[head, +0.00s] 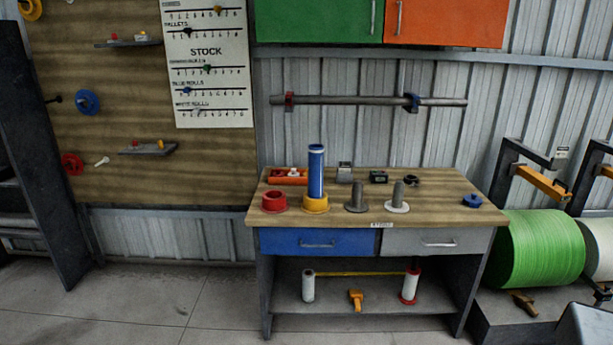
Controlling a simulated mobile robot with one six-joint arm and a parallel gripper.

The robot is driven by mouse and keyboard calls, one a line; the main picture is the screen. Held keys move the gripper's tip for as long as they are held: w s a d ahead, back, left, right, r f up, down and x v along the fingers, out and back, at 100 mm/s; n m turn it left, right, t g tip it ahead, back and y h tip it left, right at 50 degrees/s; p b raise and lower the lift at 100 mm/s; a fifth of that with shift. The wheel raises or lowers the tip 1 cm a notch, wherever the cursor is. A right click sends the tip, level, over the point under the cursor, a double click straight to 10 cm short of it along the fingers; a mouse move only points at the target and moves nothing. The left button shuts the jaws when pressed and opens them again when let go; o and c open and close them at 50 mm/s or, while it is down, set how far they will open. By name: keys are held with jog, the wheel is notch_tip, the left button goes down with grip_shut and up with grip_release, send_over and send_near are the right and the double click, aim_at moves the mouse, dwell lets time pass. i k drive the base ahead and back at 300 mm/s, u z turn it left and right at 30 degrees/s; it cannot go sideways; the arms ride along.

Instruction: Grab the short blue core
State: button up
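A blue core (316,172), a cylinder with a pale top rim, stands upright at the yellow flanged base (315,205) on the workbench (440,185). The lower end of the core is hidden, so I cannot tell whether it sits in or on the base. A small, low blue knob-like piece (473,201) lies near the right edge of the bench top. My gripper is not in view.
A red-orange tray (288,176) lies behind. White rolls stand on the lower shelf (380,296). A large green roll (540,248) is at the right. Floor at front left (130,305) is clear.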

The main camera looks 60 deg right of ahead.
aim_at(315, 151)
jog(key=z, duration=0.15)
jog(key=i, duration=0.8)
jog(key=z, duration=0.75)
jog(key=i, duration=0.6)
jog(key=z, duration=0.35)
